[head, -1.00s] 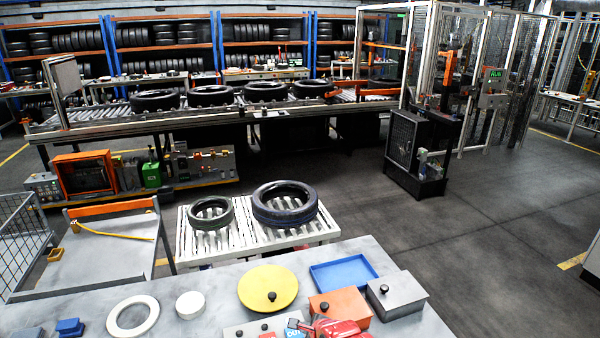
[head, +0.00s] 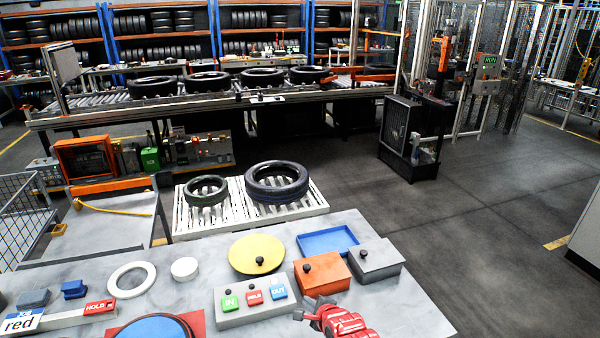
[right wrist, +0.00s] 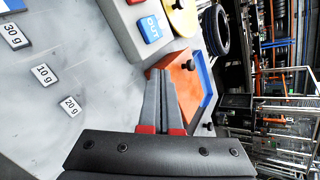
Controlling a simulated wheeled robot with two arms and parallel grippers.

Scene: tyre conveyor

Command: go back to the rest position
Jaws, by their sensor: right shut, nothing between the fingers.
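My right gripper (head: 312,308) shows at the bottom of the head view, over the grey worktable (head: 395,312). It is red, with grey fingers, and sits just right of the button box (head: 232,318). In the right wrist view its fingers (right wrist: 161,76) are together with nothing between them, in front of the orange box (right wrist: 183,82). The button box carries a green IN button (head: 229,303), a red HOLD button (head: 254,297) and a blue OUT button (head: 279,292). My left gripper is in neither view.
Beyond the gripper lie the orange box (head: 321,273), a grey box (head: 375,261), a blue tray (head: 328,241) and a yellow disc (head: 255,254). Two tyres rest on a white roller stand (head: 314,207) behind the table.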

